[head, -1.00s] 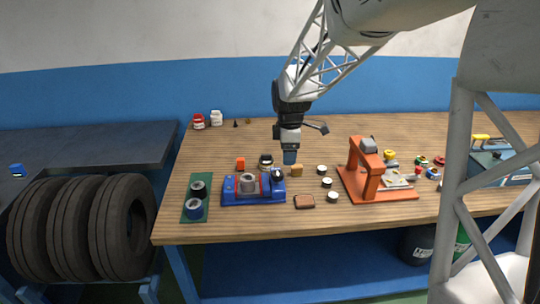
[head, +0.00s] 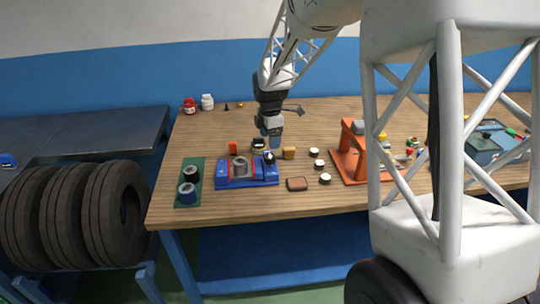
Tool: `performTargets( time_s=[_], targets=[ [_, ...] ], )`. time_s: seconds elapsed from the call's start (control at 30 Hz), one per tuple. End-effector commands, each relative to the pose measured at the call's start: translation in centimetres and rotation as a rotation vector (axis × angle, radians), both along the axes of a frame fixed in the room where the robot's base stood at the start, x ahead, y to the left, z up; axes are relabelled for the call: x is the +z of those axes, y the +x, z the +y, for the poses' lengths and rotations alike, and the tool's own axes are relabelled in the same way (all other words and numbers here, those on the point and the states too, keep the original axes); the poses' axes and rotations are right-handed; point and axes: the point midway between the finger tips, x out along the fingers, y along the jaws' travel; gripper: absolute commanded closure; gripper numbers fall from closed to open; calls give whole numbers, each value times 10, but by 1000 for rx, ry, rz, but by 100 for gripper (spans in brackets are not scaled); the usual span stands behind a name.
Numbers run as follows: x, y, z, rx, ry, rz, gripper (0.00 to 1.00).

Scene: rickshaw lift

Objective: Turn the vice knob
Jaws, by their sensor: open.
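The blue vice (head: 232,181) sits near the front left of the wooden workbench, with a grey cylinder (head: 240,166) between its jaws. Its dark knob (head: 269,157) is at the right end of the vice. My gripper (head: 275,143) is open and points down, just above and slightly behind the knob. It appears apart from the knob, but the exact gap is too small to tell. No object shows between the fingers.
A green mat (head: 190,196) with dark cylinders lies left of the vice. A yellow block (head: 289,153), a brown block (head: 297,184) and small round pieces are close on the right. An orange press (head: 350,160) stands farther right. An orange block (head: 233,147) sits behind the vice.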

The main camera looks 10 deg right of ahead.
Motion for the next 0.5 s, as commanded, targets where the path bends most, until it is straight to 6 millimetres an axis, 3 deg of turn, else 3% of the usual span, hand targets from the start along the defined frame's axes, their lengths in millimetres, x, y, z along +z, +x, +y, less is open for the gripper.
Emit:
performTargets(
  time_s=[0.27,0.5],
  targets=[
    [-19,0,0,-1,-1,3,27],
    [-47,0,0,-1,-1,2,27]
  ],
)
